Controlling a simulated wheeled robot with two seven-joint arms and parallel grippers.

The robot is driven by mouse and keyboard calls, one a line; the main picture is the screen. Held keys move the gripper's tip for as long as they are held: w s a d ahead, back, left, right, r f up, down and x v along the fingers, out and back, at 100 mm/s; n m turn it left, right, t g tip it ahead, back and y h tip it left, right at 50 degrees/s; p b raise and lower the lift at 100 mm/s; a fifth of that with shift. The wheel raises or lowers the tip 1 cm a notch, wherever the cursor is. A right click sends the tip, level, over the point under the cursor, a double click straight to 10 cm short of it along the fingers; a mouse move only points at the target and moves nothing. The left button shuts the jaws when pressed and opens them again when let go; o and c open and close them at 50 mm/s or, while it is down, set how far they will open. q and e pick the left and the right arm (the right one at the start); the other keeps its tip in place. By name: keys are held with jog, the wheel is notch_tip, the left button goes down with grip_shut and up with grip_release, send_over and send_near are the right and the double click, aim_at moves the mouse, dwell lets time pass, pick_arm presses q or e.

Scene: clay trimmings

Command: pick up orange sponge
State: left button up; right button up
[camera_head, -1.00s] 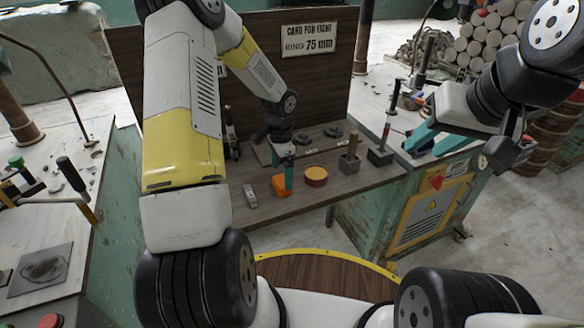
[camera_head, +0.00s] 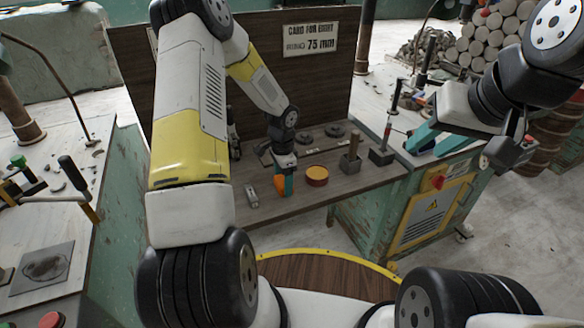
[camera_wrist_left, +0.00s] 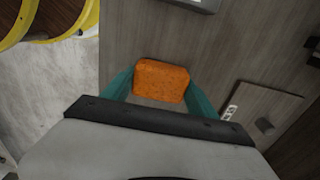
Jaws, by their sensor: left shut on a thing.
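The orange sponge (camera_head: 281,186) is at the brown wooden bench, near its front edge, partly hidden by my left gripper in the head view. In the left wrist view the sponge (camera_wrist_left: 161,81) lies between the two teal fingers. My left gripper (camera_head: 285,187) is shut on the sponge; its fingers also show in the left wrist view (camera_wrist_left: 160,92). I cannot tell whether the sponge touches the bench top. My right gripper (camera_head: 428,141) is at the right, its teal fingers spread apart above the pale table, with nothing seen between them.
A round red and yellow tin (camera_head: 317,175) stands just right of the sponge. A small metal piece (camera_head: 252,196) lies to its left. Dark discs (camera_head: 334,131) lie behind, and a block with a wooden handle (camera_head: 351,160) stands further right. An upright board (camera_head: 290,75) closes the back.

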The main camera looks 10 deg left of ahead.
pick_arm(q)
jog(key=shift+r, duration=0.1)
jog(key=shift+r, duration=0.5)
notch_tip(320, 180, up, 2)
jog(key=shift+r, duration=0.15)
jog(key=s+a+r, duration=0.1)
jog(key=s+a, duration=0.2)
jog(key=s, duration=1.2)
jog(key=shift+s+r, duration=0.25)
jog(key=shift+s, duration=0.1)
jog(key=shift+a, duration=0.1)
jog(key=o, duration=0.5)
jog(key=c, duration=0.3)
jog(key=shift+s, duration=0.1)
jog(key=shift+c, duration=0.3)
